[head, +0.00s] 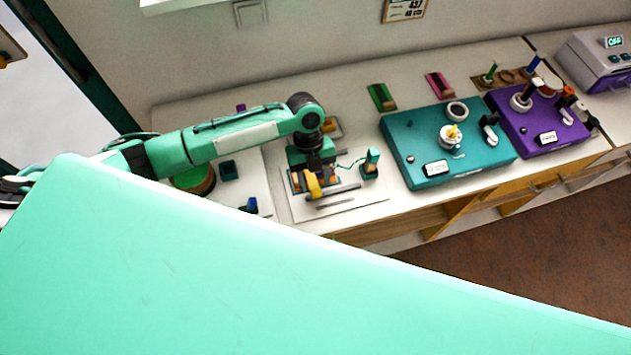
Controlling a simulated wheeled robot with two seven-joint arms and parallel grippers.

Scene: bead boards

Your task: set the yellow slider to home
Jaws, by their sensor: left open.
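The yellow slider (313,186) shows as a small yellow block on a pale board (362,208) with grey bars, on the counter at the middle of the head view. My left gripper (312,182) points down over this board and is open, with its fingers around or very close to the yellow block. I cannot tell whether they touch it. The gripper's body and wrist hide the back part of the board. No home mark can be made out. My right gripper is not in view.
A small green block with a cord (371,163) stands at the board's right. A teal box (408,135) and a purple box (545,120) with knobs stand further right. A green pad (381,97) and a pink pad (438,86) lie behind. A large mint surface covers the foreground.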

